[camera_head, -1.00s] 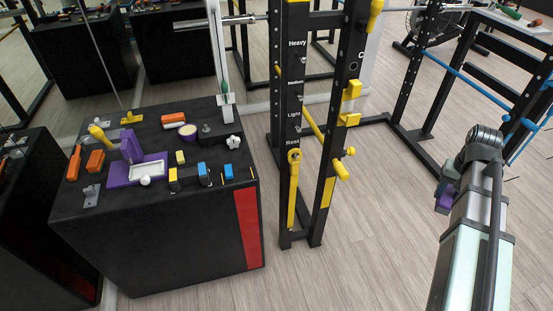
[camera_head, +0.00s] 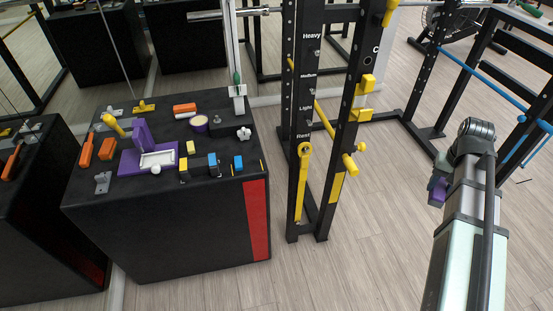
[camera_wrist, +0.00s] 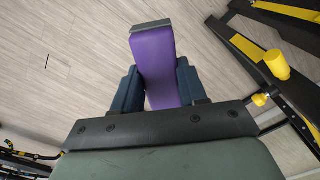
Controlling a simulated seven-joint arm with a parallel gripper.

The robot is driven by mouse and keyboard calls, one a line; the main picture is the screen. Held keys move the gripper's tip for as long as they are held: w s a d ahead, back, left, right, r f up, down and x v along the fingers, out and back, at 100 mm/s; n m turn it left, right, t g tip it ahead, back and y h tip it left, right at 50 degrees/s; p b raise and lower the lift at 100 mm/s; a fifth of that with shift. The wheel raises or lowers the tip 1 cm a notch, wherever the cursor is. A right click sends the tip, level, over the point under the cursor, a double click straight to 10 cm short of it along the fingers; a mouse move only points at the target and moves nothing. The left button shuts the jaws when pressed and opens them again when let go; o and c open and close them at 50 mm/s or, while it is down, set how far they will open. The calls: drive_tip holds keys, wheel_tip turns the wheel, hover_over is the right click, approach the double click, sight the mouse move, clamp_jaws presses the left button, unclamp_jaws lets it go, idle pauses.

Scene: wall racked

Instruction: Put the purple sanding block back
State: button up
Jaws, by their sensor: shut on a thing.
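The purple sanding block (camera_wrist: 157,62) is held between the two dark blue fingers of my gripper (camera_wrist: 161,88) in the wrist view. It sticks out past the fingertips, with a grey edge at its far end. In the head view the block (camera_head: 438,190) shows as a small purple piece beside my arm at the right, above bare floor. My gripper there is mostly hidden behind the arm. On the black box top at the left, a purple holder (camera_head: 131,163) has a raised upright part and a white-lined recess (camera_head: 158,159) that looks empty.
A black rack (camera_head: 309,170) with yellow pegs stands between the box and my arm. Blue-barred frames stand at the right. Wooden floor lies open between.

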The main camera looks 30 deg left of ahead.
drive_tip(key=s+a+n, duration=0.3)
drive_tip(key=s+a, duration=0.1)
drive_tip(key=a, duration=1.3)
drive_tip(key=s+a+n, duration=0.3)
drive_tip(key=s+a, duration=0.2)
drive_tip(key=a, duration=1.3)
drive_tip(key=s+a+n, duration=0.3)
drive_tip(key=s+a, duration=0.1)
drive_tip(key=a, duration=1.3)
drive_tip(key=w+a+m, duration=0.1)
drive_tip(key=w+a, duration=0.1)
drive_tip(key=a, duration=0.6)
drive_tip(key=shift+w+r+m, duration=0.3)
drive_tip(key=shift+w, duration=0.05)
drive_tip(key=shift+f, duration=0.1)
drive_tip(key=shift+f, duration=4.7)
drive_tip(key=shift+f, duration=0.25)
